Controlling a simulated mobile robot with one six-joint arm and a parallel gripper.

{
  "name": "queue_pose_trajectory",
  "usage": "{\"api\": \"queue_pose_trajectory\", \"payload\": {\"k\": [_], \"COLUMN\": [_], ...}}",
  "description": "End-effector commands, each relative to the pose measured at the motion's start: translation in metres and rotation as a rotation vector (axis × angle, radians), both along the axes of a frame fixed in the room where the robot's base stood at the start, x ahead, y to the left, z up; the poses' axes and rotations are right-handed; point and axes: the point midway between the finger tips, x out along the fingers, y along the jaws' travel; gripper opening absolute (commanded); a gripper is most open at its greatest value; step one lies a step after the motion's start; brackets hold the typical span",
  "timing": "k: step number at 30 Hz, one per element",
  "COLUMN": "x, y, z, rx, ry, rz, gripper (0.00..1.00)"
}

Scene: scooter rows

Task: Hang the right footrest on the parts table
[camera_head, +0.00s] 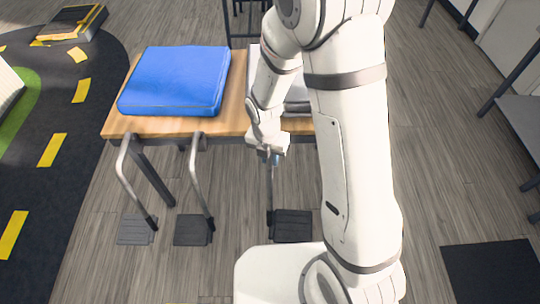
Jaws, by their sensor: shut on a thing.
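My gripper (271,156) is at the front edge of the wooden parts table (232,112), near its middle. It is shut on a footrest with a thin upright tube and a dark footplate (292,226) at the bottom. The footplate hangs low, near the floor. The top of this footrest is hidden by my gripper and wrist, so I cannot tell whether it touches the table. Two similar footrests, a left one (136,230) and a middle one (193,230), hang from the table's front edge by bent grey tubes, to the left of my gripper.
A blue cushion (176,80) lies on the table's left half. A pale grey item (298,95) lies behind my arm, partly hidden. My arm hides the table's right part. A dark mat (492,272) lies on the floor at right. A grey table (525,125) stands at the right edge.

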Motion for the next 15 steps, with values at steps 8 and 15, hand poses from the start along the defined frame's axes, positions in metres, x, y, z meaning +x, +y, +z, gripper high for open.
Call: {"api": "queue_pose_trajectory", "payload": {"k": [8,15], "x": [0.000,0.001], "y": [0.000,0.000], "z": [-0.011,-0.016], "rx": [0.008,0.013], "ry": [-0.006,-0.011], "rz": [0.059,0.095], "gripper": [0.00,0.00]}}
